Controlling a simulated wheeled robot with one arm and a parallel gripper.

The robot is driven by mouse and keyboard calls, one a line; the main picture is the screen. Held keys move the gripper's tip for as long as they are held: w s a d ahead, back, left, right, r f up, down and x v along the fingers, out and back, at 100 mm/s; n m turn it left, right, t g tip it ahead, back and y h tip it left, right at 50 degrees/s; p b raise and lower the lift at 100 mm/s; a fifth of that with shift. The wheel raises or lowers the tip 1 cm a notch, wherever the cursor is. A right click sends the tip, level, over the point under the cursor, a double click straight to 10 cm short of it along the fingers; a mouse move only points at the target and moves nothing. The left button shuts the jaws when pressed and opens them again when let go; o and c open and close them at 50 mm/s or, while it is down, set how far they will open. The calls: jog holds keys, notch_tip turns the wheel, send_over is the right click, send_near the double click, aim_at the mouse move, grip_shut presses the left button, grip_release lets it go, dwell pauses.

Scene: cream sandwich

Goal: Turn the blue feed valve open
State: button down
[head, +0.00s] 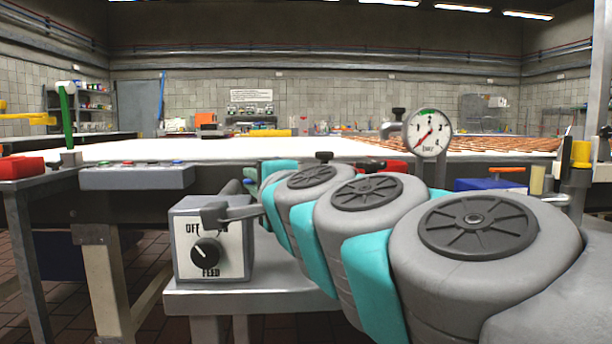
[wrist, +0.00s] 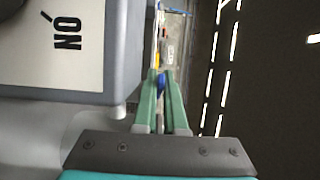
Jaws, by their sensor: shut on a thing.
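In the wrist view the green fingers of my gripper (wrist: 160,105) are nearly together, with a small blue piece (wrist: 161,80) between their tips. This looks like part of the blue feed valve; its full shape and turn angle are hidden. The box front carries OFF and FEED labels and a black knob (head: 206,252) with a white pointer. The box's panel also shows close by at the left of the wrist view (wrist: 55,45), with an ON label.
The control box stands on a grey stand (head: 240,290). A round gauge (head: 428,132) stands behind my arm. A long white table (head: 240,150) lies beyond. A grey button panel (head: 137,176) is at the left, beside a red block (head: 22,167).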

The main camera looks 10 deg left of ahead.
jog(key=shift+f, duration=0.1)
jog(key=c, duration=1)
grip_release()
jog(key=shift+f, duration=0.1)
